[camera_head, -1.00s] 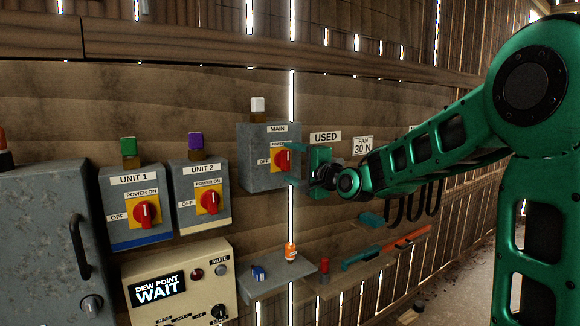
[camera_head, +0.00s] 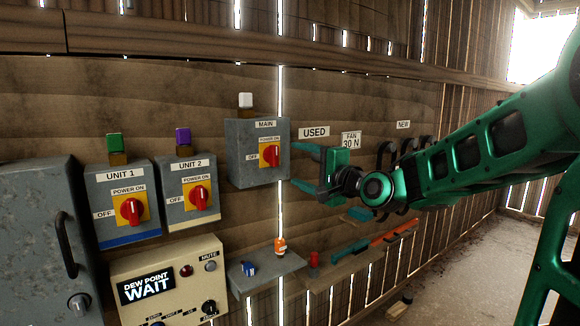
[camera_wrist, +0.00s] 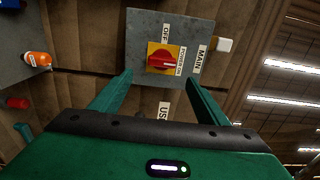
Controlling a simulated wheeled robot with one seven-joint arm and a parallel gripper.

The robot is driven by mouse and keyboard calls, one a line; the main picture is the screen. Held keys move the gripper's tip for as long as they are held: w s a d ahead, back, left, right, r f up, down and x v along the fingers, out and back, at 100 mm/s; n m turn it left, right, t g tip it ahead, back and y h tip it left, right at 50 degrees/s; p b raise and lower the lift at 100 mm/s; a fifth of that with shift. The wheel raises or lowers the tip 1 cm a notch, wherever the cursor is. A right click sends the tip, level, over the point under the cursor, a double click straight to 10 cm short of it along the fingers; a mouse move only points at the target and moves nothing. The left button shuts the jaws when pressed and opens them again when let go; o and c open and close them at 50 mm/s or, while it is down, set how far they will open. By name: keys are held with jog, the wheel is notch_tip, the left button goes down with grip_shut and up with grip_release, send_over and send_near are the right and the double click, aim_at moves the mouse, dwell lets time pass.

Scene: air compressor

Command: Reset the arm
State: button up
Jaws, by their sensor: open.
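My green gripper (camera_head: 300,166) is open and empty, in front of the wall just right of the MAIN switch box. The grey MAIN box (camera_head: 240,155) has a red rotary knob (camera_head: 271,155) on a yellow plate and a white lamp (camera_head: 245,100) on top. In the wrist view the MAIN box (camera_wrist: 140,35) lies ahead of the two spread fingers (camera_wrist: 155,90), with its red knob (camera_wrist: 160,60) between and beyond them. The fingers appear apart from the knob.
UNIT 1 (camera_head: 128,235) and UNIT 2 (camera_head: 190,218) switch boxes hang to the left, above a DEW POINT panel (camera_head: 205,255) reading WAIT. A small shelf (camera_head: 262,277) holds a blue item and an orange bottle (camera_head: 280,246). A grey cabinet (camera_head: 35,230) stands far left. Open floor (camera_head: 460,260) lies right.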

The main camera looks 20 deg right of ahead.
jog(key=shift+s+d, duration=0.1)
jog(key=shift+s, duration=0.2)
jog(key=shift+f, duration=0.15)
jog(key=s+d+f+n+g+h, duration=0.3)
jog(key=s+d+f+g, duration=0.25)
jog(key=s+f, duration=0.3)
jog(key=s+d+f+n+g+h, duration=0.2)
jog(key=s+d+f+n+g, duration=0.15)
jog(key=s+d+f, duration=0.4)
jog(key=s+f+n+g, duration=0.1)
jog(key=s+f+g, duration=0.3)
jog(key=s, duration=0.8)
jog(key=s+d+f+g, duration=0.1)
jog(key=s+f+g, duration=0.3)
jog(key=s, duration=0.8)
jog(key=shift+f+n, duration=0.35)
jog(key=shift+f, duration=0.25)
jog(key=shift+d, duration=0.1)
